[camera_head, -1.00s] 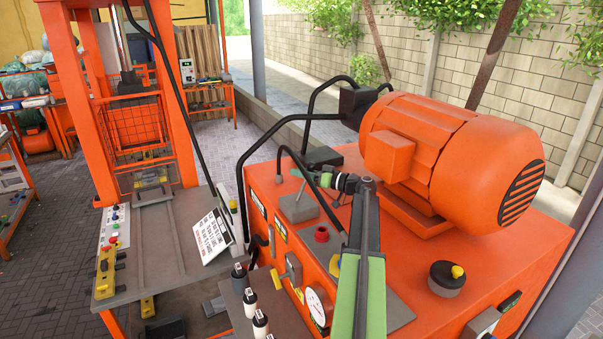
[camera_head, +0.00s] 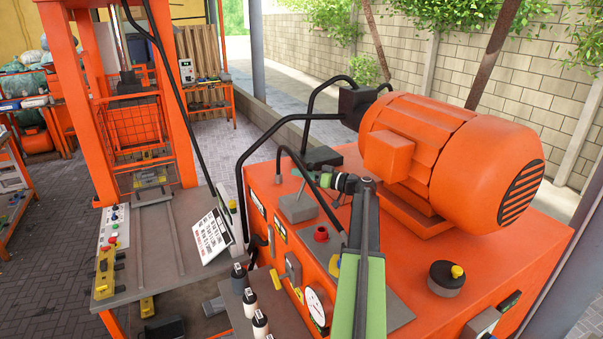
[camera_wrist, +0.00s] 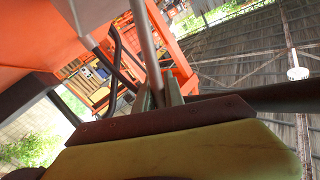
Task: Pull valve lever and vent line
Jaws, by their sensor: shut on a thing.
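My gripper (camera_head: 308,177) is at the end of my green arm, above a grey valve block (camera_head: 298,208) on top of the orange power unit (camera_head: 400,270). A thin valve lever (camera_head: 303,190) rises from the block to the gripper. In the wrist view, a grey rod (camera_wrist: 146,45), apparently this lever, runs down to my jaws (camera_wrist: 165,98), which are shut on it. The contact point is small and partly hidden in the head view. I cannot pick out the vent line for certain among the black hoses.
A large orange motor (camera_head: 450,150) stands to the right of the gripper. Black hoses (camera_head: 245,165) arch close on the left. A pressure gauge (camera_head: 316,306) and a black cap (camera_head: 447,277) are nearer. A control bench with a sign (camera_head: 211,236) lies left.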

